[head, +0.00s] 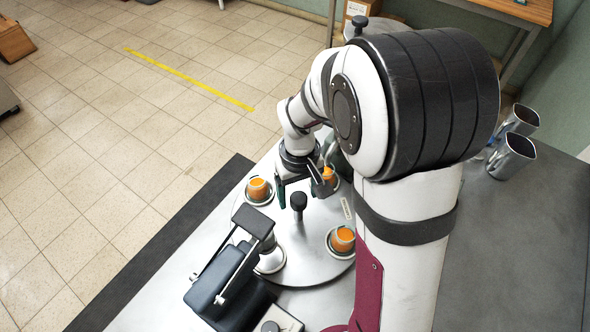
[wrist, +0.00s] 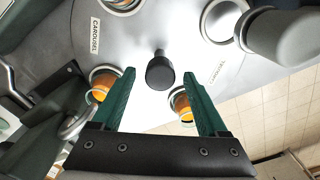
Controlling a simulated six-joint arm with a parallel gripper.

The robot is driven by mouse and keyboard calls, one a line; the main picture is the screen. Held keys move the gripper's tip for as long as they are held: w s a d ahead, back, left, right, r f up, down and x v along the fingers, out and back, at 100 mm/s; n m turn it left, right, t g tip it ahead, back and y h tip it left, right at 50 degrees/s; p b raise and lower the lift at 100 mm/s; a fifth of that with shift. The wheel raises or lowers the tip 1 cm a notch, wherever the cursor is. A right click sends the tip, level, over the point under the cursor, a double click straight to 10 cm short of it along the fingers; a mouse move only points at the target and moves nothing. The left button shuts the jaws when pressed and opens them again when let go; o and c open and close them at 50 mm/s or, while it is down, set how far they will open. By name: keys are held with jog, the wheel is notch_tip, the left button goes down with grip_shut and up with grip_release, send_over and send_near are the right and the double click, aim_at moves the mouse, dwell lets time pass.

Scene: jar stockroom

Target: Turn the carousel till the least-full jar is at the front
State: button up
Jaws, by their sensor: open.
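The carousel (head: 306,267) is a round grey metal disc with a black knob (head: 299,201) on a post at its middle; the knob also shows in the wrist view (wrist: 160,71). Jars with orange contents stand around it: one at the left (head: 257,188), one at the right (head: 343,239), and one at the back (head: 329,175), partly hidden by my gripper. A pale round jar or seat (head: 271,260) at the front is partly covered by a black device. Fill levels are hard to compare. My gripper (head: 300,186) is open, its green fingers (wrist: 160,77) apart on either side of the knob in the wrist view.
The black device with a raised panel (head: 222,281) stands close at the carousel's front left. Two shiny metal cups (head: 511,157) stand at the right of the bench. My arm covers the bench's middle right. A dark strip (head: 158,246) edges the bench at left.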

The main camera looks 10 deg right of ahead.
grip_shut()
dwell(0.4)
dwell(1.0)
